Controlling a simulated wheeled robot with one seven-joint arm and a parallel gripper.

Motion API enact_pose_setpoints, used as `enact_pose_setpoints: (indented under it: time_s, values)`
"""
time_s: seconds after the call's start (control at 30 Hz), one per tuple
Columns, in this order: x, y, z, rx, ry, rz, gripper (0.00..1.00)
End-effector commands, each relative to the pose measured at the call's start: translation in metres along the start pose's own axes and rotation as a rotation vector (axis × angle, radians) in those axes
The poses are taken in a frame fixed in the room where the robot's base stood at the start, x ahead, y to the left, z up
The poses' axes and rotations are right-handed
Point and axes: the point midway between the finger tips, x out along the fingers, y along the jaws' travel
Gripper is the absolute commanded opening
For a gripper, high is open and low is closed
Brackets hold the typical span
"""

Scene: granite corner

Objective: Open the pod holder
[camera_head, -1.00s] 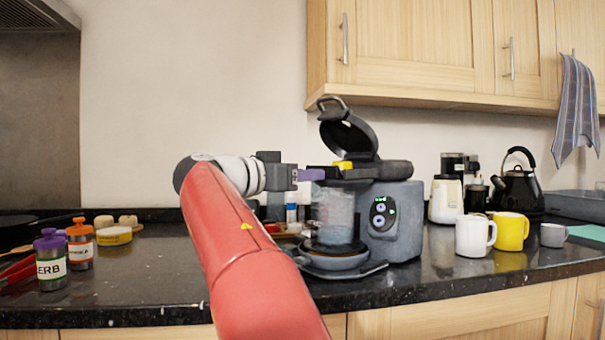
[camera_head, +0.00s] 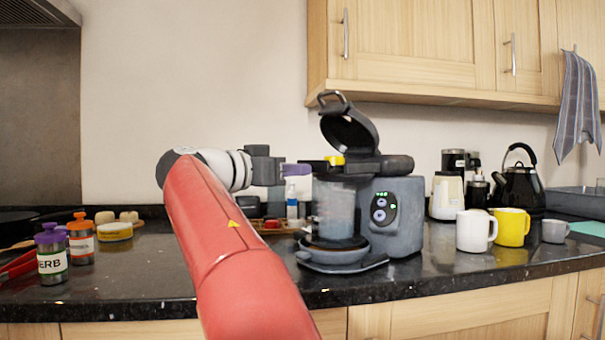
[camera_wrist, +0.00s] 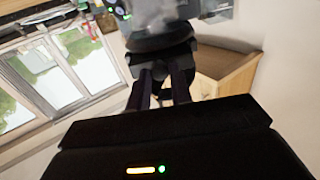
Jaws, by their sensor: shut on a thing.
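The coffee machine (camera_head: 392,218) stands on the counter with its black lid (camera_head: 348,130) tilted up. The dark pod holder (camera_head: 319,166) juts from the machine's left side below the lid, with a small yellow part (camera_head: 336,160) on top. My gripper (camera_head: 299,170), with purple fingers, reaches it from the left and is shut on its handle end. In the wrist view, both fingers (camera_wrist: 163,88) close around a dark part of the holder (camera_wrist: 160,58) in front of the machine. The exact contact is hidden by the fingers.
A clear container (camera_head: 336,210) stands under the holder on the machine's round base. A white mug (camera_head: 474,232), a yellow mug (camera_head: 511,230) and a black kettle (camera_head: 518,188) stand to the right. Spice jars (camera_head: 51,255) stand at the left.

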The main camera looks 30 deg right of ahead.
Motion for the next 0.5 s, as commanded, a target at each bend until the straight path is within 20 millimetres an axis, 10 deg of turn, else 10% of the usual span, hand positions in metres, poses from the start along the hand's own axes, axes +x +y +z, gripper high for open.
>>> enact_pose_setpoints:
  time_s: [0.2,0.5]
  values:
    - [-0.041,-0.001,0.001,0.001,0.002,-0.006,0.00]
    - [-0.045,0.000,0.000,0.001,0.001,-0.002,0.00]
